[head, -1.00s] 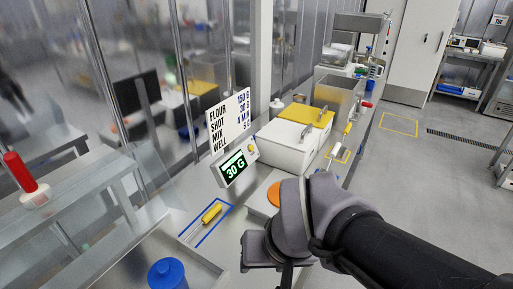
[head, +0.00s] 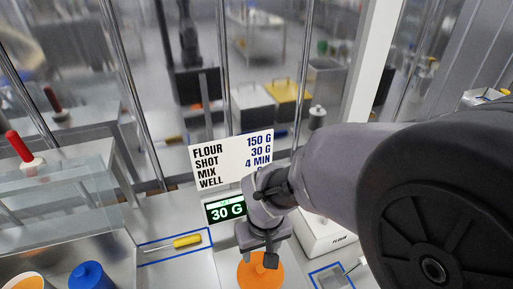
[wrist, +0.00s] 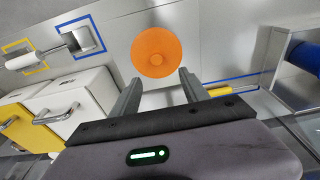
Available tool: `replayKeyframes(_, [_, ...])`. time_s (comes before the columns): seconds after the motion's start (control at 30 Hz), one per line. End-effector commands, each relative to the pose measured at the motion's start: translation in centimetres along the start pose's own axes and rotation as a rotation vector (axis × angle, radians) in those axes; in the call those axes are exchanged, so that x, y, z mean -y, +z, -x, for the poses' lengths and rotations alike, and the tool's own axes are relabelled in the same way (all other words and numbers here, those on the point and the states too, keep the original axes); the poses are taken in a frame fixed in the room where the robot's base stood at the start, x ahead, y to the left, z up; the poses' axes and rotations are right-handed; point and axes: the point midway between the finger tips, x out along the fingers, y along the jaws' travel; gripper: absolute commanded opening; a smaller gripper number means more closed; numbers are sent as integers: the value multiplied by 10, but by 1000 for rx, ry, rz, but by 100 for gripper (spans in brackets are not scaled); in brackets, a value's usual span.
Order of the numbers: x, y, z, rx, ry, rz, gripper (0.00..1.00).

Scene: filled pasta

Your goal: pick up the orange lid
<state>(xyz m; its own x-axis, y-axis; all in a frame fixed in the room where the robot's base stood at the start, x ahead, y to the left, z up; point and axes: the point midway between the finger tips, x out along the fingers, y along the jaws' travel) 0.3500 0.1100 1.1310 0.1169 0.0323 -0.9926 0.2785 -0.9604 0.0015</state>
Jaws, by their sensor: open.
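The orange lid (head: 260,274) is a round disc with a small central knob. In the head view it lies at the bottom centre, partly covered by my gripper (head: 264,256). In the wrist view the whole lid (wrist: 157,52) shows just beyond the fingertips of my gripper (wrist: 158,76), which are spread apart. Nothing is between the fingers.
A yellow-handled tool (head: 187,241) lies in a blue outline left of the lid. A blue canister (head: 90,276) stands further left. A display reading 30 G (head: 226,210) and a white sign (head: 231,157) stand behind. A white flour bin (head: 322,234) is to the right.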

Motion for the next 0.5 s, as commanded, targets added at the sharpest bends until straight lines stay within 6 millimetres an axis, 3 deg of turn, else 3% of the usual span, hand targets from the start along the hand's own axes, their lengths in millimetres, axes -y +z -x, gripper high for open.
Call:
replayKeyframes(0.03, [0, 2, -22, 6, 0, -1, 53])
replayKeyframes(0.13, [-1, 2, -51, 5, 0, -1, 53])
replayKeyframes(0.37, [-2, 1, -83, 1, 0, -2, 53])
replayKeyframes(0.5, [-8, 1, -112, 3, 0, -4, 53])
